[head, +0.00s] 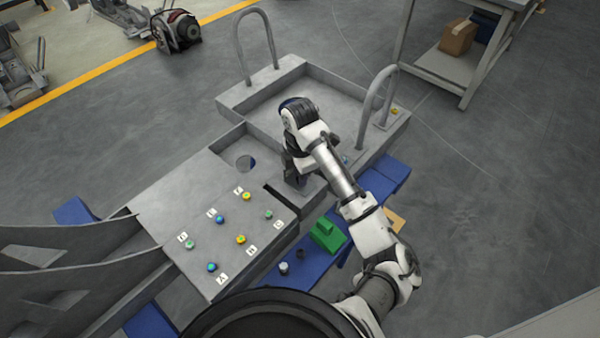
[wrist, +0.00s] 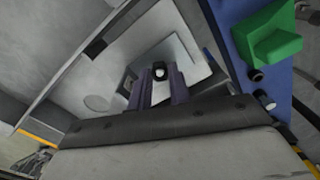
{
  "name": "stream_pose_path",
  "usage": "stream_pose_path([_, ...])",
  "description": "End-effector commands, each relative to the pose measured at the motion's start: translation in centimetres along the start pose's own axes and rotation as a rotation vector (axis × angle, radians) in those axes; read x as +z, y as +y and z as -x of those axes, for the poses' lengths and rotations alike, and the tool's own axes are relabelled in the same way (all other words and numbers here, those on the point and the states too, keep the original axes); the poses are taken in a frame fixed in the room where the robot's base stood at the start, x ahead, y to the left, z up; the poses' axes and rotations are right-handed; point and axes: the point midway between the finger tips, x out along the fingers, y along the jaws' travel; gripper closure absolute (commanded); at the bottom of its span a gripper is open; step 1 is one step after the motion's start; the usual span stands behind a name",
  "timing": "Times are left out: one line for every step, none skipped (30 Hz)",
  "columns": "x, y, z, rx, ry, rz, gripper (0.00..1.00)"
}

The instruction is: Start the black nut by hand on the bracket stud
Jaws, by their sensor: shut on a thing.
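In the wrist view the black nut (wrist: 159,69) sits between the tips of my gripper (wrist: 159,82), which is shut on it. The nut's middle looks pale; I cannot tell whether that is its open hole or a stud end. A light grey bracket plate (wrist: 190,72) lies beyond the fingertips. No stud is clearly visible, and I cannot tell whether the nut touches one. In the head view my gripper (head: 295,182) points down at the chassis near a dark slot, and it hides the nut and the bracket there.
The grey chassis plate (head: 160,195) carries several coloured, labelled fasteners (head: 241,239). Two upright hoops (head: 375,100) flank the recessed tray. A blue bench (head: 310,268) holds a green block (head: 327,235) and small cylindrical parts (head: 284,268).

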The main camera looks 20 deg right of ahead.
Motion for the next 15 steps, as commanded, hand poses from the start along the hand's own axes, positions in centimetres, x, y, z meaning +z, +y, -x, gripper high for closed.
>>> stream_pose_path([-0.11,-0.01,0.11,-0.002,0.003,-0.031,0.97])
stream_pose_path([-0.12,-0.01,0.14,-0.002,0.003,-0.058,0.97])
stream_pose_path([-0.16,-0.02,0.17,-0.003,0.004,-0.096,0.97])
stream_pose_path([-0.18,-0.01,0.17,-0.004,0.004,-0.125,0.97])
stream_pose_path([-0.17,0.0,0.18,-0.003,0.004,-0.155,0.97])
stream_pose_path([-0.17,0.0,0.19,-0.003,0.004,-0.194,0.97])
stream_pose_path([-0.17,0.0,0.18,-0.003,0.004,-0.223,0.97])
stream_pose_path([-0.18,0.0,0.17,-0.003,0.004,-0.25,0.97])
stream_pose_path([-0.17,0.01,0.19,-0.003,0.004,-0.286,0.97])
stream_pose_path([-0.15,0.0,0.18,-0.003,0.003,-0.314,0.97])
stream_pose_path([-0.15,0.01,0.17,-0.003,0.004,-0.338,0.97])
stream_pose_path([-0.13,0.02,0.15,-0.002,0.004,-0.365,0.97])
stream_pose_path([-0.11,0.02,0.13,-0.002,0.002,-0.383,0.97])
stream_pose_path([-0.1,0.02,0.09,-0.002,0.002,-0.398,0.97])
stream_pose_path([-0.1,0.02,0.04,-0.002,0.002,-0.412,0.97])
